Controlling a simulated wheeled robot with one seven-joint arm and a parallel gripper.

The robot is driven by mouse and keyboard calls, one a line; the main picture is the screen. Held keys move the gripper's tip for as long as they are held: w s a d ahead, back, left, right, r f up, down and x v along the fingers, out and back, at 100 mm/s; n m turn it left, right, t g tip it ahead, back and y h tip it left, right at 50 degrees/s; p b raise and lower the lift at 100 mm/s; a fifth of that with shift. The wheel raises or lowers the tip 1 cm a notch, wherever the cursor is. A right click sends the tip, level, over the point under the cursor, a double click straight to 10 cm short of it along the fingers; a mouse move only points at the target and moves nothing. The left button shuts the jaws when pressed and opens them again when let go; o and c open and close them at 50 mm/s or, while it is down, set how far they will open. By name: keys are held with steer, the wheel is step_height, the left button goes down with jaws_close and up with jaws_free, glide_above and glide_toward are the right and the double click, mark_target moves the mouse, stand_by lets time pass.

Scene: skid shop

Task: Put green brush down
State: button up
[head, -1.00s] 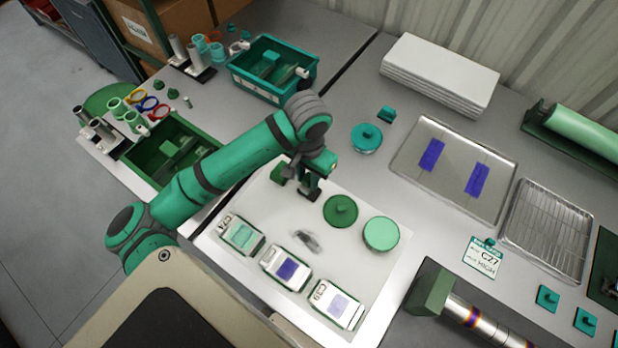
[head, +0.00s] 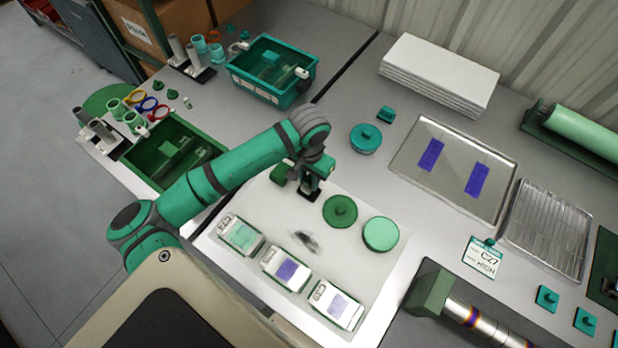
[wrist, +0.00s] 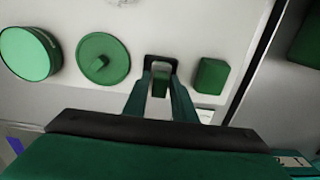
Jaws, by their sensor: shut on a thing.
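My gripper (head: 309,188) is over the back part of the white board (head: 262,215), its jaws pointing down. In the wrist view its fingertips (wrist: 160,66) are closed around a small green piece, the green brush (wrist: 160,82). Only a little of the brush shows between the fingers; the rest is hidden. I cannot tell whether it touches the board. A separate green block (wrist: 210,76) stands just right of the fingers in the wrist view, apart from them.
A dark green knobbed lid (head: 340,211) and a light green round tub (head: 381,234) stand right of my gripper. Several labelled boxes (head: 286,268) line the board's front. A dark smudge (head: 305,241) marks the board between. A green bin (head: 150,178) stands to the left.

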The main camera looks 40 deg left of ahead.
mark_target(310, 178)
steer(key=shift+f, duration=0.5)
steer(key=o, duration=1)
step_height(310, 178, up, 13)
steer(key=shift+r, duration=0.1)
stand_by(0.3)
